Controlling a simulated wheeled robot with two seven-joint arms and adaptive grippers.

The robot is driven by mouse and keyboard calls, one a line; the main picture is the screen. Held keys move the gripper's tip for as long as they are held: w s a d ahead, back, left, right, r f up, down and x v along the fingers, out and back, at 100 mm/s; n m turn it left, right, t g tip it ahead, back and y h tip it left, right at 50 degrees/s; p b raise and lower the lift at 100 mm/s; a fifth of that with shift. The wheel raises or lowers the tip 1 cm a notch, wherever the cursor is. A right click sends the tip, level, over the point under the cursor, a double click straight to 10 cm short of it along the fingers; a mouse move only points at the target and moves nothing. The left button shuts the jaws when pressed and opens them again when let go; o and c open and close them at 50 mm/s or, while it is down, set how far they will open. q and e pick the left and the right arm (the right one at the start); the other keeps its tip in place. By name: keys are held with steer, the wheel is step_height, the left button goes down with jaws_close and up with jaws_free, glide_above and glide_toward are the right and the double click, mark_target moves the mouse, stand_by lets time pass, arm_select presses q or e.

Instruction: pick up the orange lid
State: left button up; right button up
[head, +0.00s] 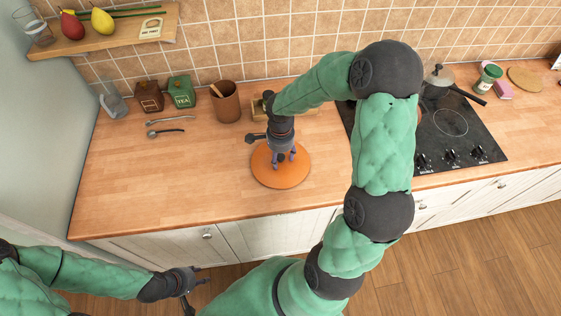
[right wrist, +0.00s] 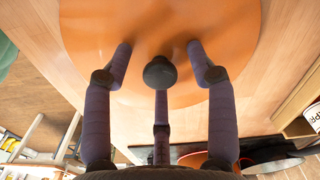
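The round orange lid (head: 281,179) lies flat on the wooden worktop near its front edge. My right gripper (head: 284,160) points down over the lid. Whether the fingertips touch the lid I cannot tell. My left gripper (head: 197,284) is low in front of the cabinets, empty, its fingers apart.
A brown utensil pot (head: 226,103), a green tea tin (head: 181,92) and a brown tin (head: 149,97) stand at the back. Two spoons (head: 166,131) lie left. The black hob (head: 447,128) with a pan is right. The worktop left of the lid is clear.

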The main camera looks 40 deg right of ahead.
jaws_close()
steer(key=shift+r, duration=0.15)
